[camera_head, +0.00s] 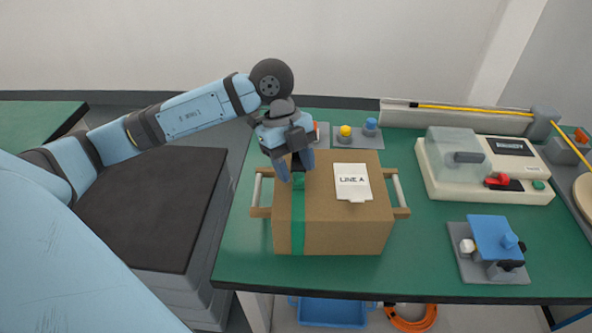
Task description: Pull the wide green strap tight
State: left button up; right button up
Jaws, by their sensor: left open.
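The wide green strap (298,225) runs over the top and down the front of a brown cardboard box (345,228), left of its middle. The box sits on the green table and bears a white label (352,182) reading "LINE A". My left gripper (294,175) is open and points down over the strap near the top of the box. It hides the rear part of the strap. I cannot tell whether its fingers touch the strap. My right gripper is not in view.
A cream machine (480,185) with a clear cover stands at the right. A blue-topped fixture (493,240) is at the front right. Small yellow and blue knobs (357,132) stand behind the box. Light rollers (399,190) flank the box. The green table (330,275) is bare in front.

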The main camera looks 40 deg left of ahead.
aim_at(301, 209)
pick_arm(q)
jog(key=shift+d+f, duration=0.2)
jog(key=shift+f, duration=0.25)
grip_shut()
jog(key=s+d, duration=0.1)
jog(key=s, duration=0.1)
jog(key=s+d+p, duration=0.1)
jog(key=s, duration=0.1)
jog(key=shift+d+r, duration=0.1)
jog(key=shift+d, duration=0.25)
jog(key=shift+s+d, duration=0.1)
jog(key=shift+s, duration=0.05)
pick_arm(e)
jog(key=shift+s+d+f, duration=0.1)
pick_arm(q)
grip_release()
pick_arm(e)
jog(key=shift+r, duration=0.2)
